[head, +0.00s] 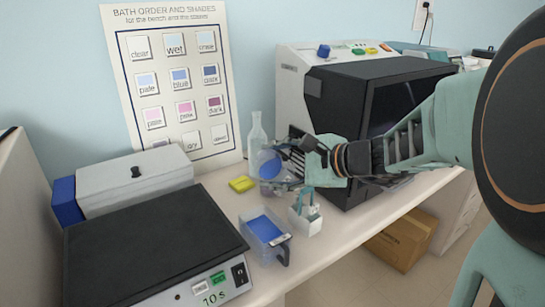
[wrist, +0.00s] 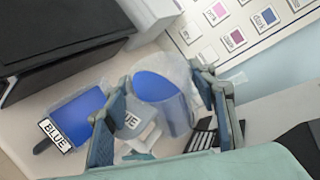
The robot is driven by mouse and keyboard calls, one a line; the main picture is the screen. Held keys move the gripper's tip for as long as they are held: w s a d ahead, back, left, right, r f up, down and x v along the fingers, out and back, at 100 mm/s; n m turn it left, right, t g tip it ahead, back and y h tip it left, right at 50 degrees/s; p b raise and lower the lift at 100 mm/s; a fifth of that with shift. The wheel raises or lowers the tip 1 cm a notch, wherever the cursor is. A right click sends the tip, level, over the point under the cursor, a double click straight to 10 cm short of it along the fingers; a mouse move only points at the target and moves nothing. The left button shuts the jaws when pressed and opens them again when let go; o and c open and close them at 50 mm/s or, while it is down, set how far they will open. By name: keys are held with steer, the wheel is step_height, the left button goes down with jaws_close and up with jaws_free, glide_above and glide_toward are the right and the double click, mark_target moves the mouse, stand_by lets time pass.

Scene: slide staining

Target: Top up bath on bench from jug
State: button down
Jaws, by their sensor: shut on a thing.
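My gripper (head: 282,170) is shut on a clear, rounded jug (head: 268,165) that holds blue liquid. In the wrist view the jug (wrist: 162,92) sits between the two fingers (wrist: 160,85), with a partly hidden label ending in "UE". The fingers hide part of the jug, and I cannot tell its exact tilt. The bath (head: 264,229) is a clear rectangular vessel with blue liquid and a dark handle, standing on the bench in front of the jug. In the wrist view the bath (wrist: 80,112) shows a "BLUE" label. The jug is apart from the bath, behind it in the head view.
A white holder (head: 305,219) stands just right of the bath. A yellow block (head: 242,184) and a clear bottle (head: 257,137) are near the wall. A black-topped device (head: 150,240) fills the left front, and a large machine (head: 375,95) stands at the right. The bench edge runs close by.

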steer(key=shift+s+a+f+n+t+b, duration=0.2)
steer(key=shift+f+n+t+b, duration=0.45)
steer(key=shift+b, duration=2.45)
steer(key=shift+r+b, duration=0.15)
steer(key=shift+b, duration=0.15)
stand_by(0.4)
steer(key=shift+s+a+f+n+t+b, duration=0.1)
steer(key=shift+s+f+n+t+b, duration=0.25)
steer(key=shift+b, duration=1.35)
steer(key=shift+s+f+n+t+b, duration=0.15)
steer(key=shift+n+b, duration=0.35)
steer(key=shift+b, duration=1.2)
steer(key=shift+w+r, duration=0.1)
stand_by(0.4)
steer(key=shift+r+p, duration=0.3)
steer(key=shift+p, duration=0.4)
steer(key=shift+w+m+p, duration=0.1)
steer(key=shift+m+p, duration=0.2)
steer(key=shift+p, duration=0.15)
